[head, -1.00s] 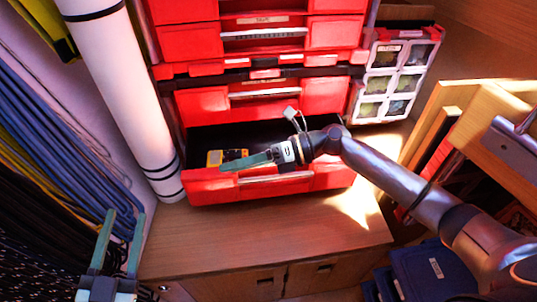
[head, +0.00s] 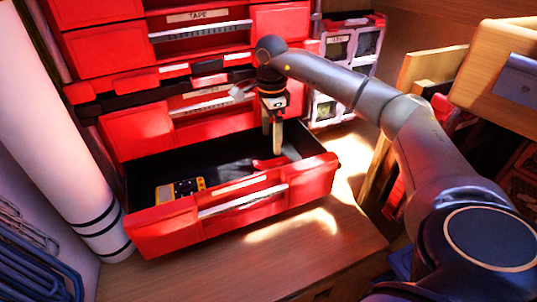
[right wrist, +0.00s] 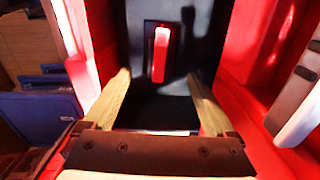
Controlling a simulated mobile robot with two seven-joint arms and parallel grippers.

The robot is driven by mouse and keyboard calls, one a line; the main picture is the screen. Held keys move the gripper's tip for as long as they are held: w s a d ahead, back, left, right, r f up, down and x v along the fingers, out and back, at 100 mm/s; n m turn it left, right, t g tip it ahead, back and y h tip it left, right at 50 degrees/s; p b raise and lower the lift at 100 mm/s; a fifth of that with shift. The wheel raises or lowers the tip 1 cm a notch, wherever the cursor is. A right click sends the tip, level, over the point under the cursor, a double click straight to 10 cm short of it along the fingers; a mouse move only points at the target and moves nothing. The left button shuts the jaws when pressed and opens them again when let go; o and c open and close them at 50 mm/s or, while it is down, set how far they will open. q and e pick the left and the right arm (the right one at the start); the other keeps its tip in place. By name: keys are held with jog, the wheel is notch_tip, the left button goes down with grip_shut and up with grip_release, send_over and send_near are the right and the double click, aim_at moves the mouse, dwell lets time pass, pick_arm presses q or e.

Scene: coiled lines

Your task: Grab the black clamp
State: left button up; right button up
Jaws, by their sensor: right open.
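My right gripper (head: 276,150) points down into the right part of the open red drawer (head: 240,199). In the right wrist view its two tan fingers (right wrist: 158,78) are apart with nothing between them. Ahead of the fingertips lies a small dark item with a bright red bar (right wrist: 160,52) on the black drawer floor. It may be the black clamp, but I cannot tell for sure. In the head view a red piece (head: 268,163) shows beside the fingers. My left gripper is out of view.
A yellow and black meter (head: 180,190) lies in the drawer's left part. Closed red drawers (head: 200,65) rise behind. A white roll (head: 65,130) stands at left, and a case with clear compartments (head: 340,50) at right. Wooden boards (head: 435,70) lean beyond my right arm.

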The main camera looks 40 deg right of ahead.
aim_at(270, 161)
notch_tip(270, 161, down, 5)
jog(key=shift+f+b, duration=0.15)
jog(key=shift+b, duration=0.55)
notch_tip(270, 161, down, 5)
jog(key=shift+r+b, duration=0.15)
jog(key=shift+b, duration=0.8)
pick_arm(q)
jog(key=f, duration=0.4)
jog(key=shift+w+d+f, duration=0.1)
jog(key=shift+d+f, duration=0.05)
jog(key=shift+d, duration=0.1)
pick_arm(e)
jog(key=shift+r, duration=0.1)
grip_shut()
